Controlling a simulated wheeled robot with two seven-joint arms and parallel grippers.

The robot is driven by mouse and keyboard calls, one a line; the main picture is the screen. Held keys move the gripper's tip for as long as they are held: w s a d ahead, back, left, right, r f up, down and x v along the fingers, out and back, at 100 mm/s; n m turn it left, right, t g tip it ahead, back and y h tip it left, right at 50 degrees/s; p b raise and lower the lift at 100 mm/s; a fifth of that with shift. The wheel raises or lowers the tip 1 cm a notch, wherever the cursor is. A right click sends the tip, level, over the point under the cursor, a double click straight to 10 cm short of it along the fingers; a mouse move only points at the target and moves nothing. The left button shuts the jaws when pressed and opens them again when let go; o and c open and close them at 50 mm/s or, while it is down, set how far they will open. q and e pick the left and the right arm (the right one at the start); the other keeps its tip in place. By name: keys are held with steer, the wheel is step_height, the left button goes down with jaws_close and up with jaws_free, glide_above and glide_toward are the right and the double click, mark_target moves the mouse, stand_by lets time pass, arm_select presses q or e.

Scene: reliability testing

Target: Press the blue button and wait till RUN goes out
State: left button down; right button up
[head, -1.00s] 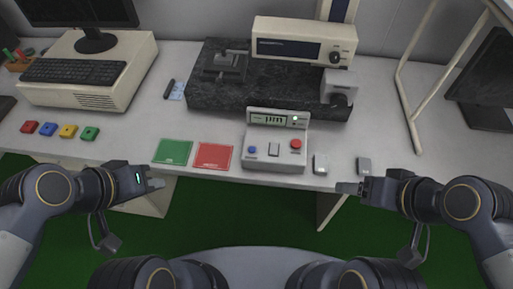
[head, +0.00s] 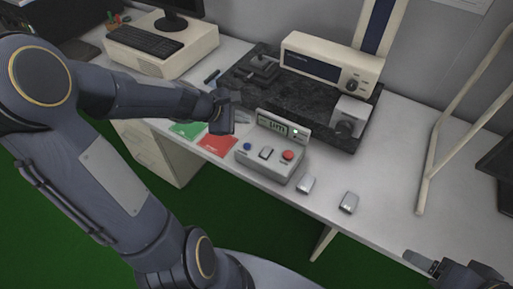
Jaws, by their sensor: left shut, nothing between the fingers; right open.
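The grey control box (head: 268,165) stands near the table's front edge. Its blue button (head: 247,146) is on the left of its top, with a grey switch (head: 266,153) in the middle and a red button (head: 288,155) on the right. Behind them is a small display (head: 271,127) with a bright green lamp (head: 294,132) beside it; its label is too small to read. My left gripper (head: 241,115) is shut and empty, above and behind the blue button, apart from it in the picture. My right gripper (head: 420,261) is open and empty at lower right, off the table's front edge.
A green card (head: 187,129) and a red card (head: 217,145) lie left of the box. Two small grey blocks, one (head: 305,185) nearer and one (head: 348,202) farther, lie to its right. A dark stone slab (head: 330,118) with instruments stands behind.

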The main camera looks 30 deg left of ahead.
mark_target(244, 148)
arm_select(q)
step_height(244, 148, down, 9)
steer(key=b, duration=0.8)
steer(key=shift+r, duration=0.1)
steer(key=shift+b, duration=0.3)
stand_by(1.6)
steer(key=shift+f+b, duration=0.35)
steer(key=shift+f, duration=0.05)
steer(key=shift+f+b, duration=0.4)
stand_by(0.4)
steer(key=shift+r, duration=0.1)
steer(key=shift+r+p, duration=0.75)
steer(key=shift+p, duration=0.05)
